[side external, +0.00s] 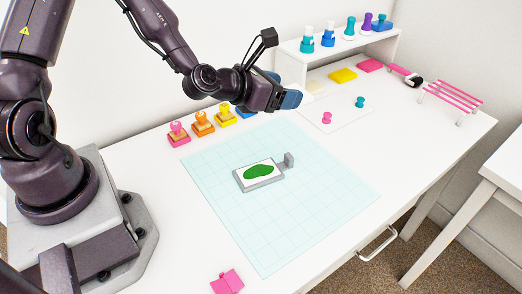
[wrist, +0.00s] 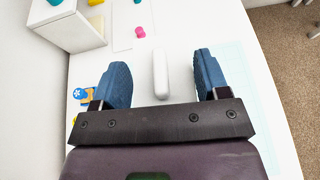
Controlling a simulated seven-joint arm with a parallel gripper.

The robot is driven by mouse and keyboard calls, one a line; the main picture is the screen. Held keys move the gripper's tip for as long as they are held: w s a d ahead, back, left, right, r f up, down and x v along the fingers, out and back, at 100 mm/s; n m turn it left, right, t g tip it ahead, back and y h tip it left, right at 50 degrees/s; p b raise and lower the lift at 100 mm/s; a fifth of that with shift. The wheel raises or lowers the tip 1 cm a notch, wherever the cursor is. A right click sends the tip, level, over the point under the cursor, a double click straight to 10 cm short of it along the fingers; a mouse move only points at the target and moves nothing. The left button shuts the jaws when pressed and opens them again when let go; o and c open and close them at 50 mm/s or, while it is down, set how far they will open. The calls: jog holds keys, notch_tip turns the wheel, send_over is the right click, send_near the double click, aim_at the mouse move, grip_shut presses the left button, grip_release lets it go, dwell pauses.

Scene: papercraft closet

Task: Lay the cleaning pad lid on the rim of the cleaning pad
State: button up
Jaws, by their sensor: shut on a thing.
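My gripper (side external: 287,98) is held up above the back of the table, near the left end of the white shelf. Its blue fingers stand apart around a pale, whitish bar-shaped piece (wrist: 160,70), which I take to be the cleaning pad lid. White on white, its outer edges and contact with the fingers are hard to make out. In the side view the fingers hide it. A flat cream pad (side external: 316,87), apparently the cleaning pad, lies on the table by the shelf, just right of the fingers.
Yellow (side external: 343,76) and pink (side external: 370,65) pads lie beyond the cream one. The shelf (side external: 340,43) carries several bottles. Pink (side external: 327,118) and teal (side external: 360,102) stamps stand on a white sheet. Several colored stamps (side external: 203,123) line the mat's back edge. A grey holder (side external: 244,186) sits on the mat.

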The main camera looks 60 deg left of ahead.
jog(key=a, duration=0.1)
jog(key=a+r+y, duration=0.1)
jog(key=shift+w+a+r+n, duration=0.2)
jog(key=shift+a+r+n, duration=0.1)
jog(key=shift+a, duration=0.25)
jog(key=shift+d, duration=0.1)
dwell(0.4)
